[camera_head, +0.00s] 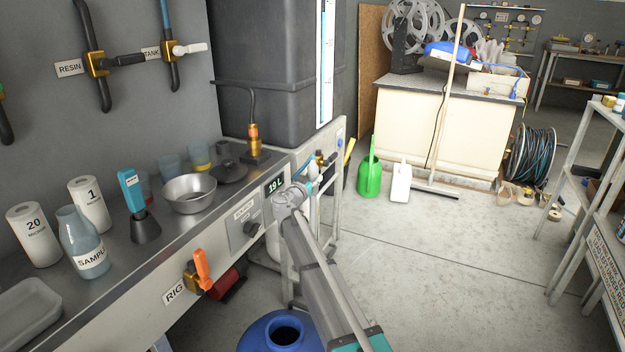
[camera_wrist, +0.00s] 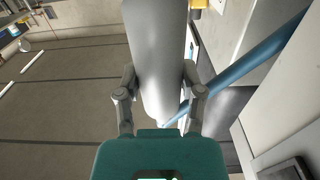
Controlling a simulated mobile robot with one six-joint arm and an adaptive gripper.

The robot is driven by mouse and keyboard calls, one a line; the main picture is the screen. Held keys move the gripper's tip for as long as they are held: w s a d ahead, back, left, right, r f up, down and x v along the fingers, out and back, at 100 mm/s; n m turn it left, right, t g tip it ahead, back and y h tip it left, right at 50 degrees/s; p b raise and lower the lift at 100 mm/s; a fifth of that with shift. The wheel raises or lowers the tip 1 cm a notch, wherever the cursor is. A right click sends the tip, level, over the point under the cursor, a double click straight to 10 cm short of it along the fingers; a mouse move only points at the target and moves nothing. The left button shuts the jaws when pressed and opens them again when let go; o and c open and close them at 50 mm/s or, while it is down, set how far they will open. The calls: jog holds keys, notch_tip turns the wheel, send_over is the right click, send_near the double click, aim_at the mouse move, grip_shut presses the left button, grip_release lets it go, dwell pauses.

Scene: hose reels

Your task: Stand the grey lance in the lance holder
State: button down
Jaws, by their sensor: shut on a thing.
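My gripper (camera_wrist: 160,85) shows in the wrist view, its two fingers on either side of a thick, smooth grey tube, which I take to be the grey lance (camera_wrist: 158,35). The lance runs up out of the top of that view, so its far end is hidden. A blue hose (camera_wrist: 255,65) slants past on the right, and its lower end passes behind the lance. In the head view my arm reaches forward past the bench's right end and hides most of the gripper and the lance. I cannot make out the lance holder for certain in either view.
A steel-topped bench (camera_head: 110,255) runs along the left, with a metal bowl (camera_head: 189,194), bottles and an orange-handled valve (camera_head: 202,270). A blue drum (camera_head: 262,335) stands below my arm. A green can (camera_head: 369,178) stands farther off. The floor (camera_head: 450,255) at the right is mostly clear.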

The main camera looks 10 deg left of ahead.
jog(key=shift+f+b, duration=2.05)
jog(key=shift+f, duration=0.2)
jog(key=shift+c, duration=0.7)
grip_release()
jog(key=shift+s, duration=0.1)
jog(key=v, duration=1.2)
